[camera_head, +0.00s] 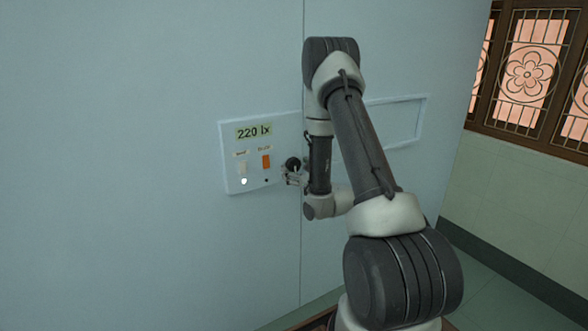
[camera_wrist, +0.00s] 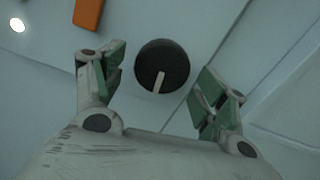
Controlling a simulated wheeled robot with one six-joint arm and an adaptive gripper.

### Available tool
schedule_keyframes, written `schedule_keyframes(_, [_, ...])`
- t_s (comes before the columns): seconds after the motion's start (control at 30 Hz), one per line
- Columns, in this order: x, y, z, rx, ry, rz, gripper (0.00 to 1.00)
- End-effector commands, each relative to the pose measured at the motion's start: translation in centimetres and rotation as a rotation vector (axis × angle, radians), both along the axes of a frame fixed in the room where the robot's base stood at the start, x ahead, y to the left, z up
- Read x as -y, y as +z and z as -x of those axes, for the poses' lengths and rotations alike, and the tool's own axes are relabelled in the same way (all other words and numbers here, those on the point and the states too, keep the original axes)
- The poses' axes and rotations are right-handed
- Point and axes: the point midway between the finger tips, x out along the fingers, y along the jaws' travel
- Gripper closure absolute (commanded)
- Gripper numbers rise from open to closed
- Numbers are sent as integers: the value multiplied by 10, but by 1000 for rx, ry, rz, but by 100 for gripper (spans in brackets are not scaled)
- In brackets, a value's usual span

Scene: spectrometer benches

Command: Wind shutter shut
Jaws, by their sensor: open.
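A round black knob (camera_head: 293,163) with a white pointer line sits on the pale control panel (camera_head: 235,180) on the wall. In the wrist view the knob (camera_wrist: 162,58) lies ahead of and between my fingers, and its pointer aims down and slightly left. My gripper (camera_head: 294,178) is at the panel beside the knob. In the wrist view my gripper (camera_wrist: 160,76) is open, with green-padded fingers left and right of the knob and a gap on both sides. The panel's display (camera_head: 254,132) reads 220 lx. No shutter can be made out for sure.
Left of the knob are an orange switch (camera_head: 266,161), a pale switch (camera_head: 242,168), a lit white lamp (camera_head: 244,181) and a small dark lamp (camera_head: 266,180). A pale rectangular frame (camera_head: 424,120) is right of my arm. A latticed window (camera_head: 530,75) is far right.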

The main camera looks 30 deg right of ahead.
Motion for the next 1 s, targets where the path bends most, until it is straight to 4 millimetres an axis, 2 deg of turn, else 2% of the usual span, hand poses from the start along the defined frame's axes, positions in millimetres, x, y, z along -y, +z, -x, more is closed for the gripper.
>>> schedule_keyframes(0.1, [2,-1,23,-4,-2,-1,27])
schedule_keyframes(0.3, [2,-1,49,-3,-1,0,27])
schedule_keyframes(0.73, [2,2,55,3,-1,18,26])
schedule_keyframes(0.87, [2,3,55,9,-1,206,26])
schedule_keyframes(1.0, [2,3,55,23,0,626,26])
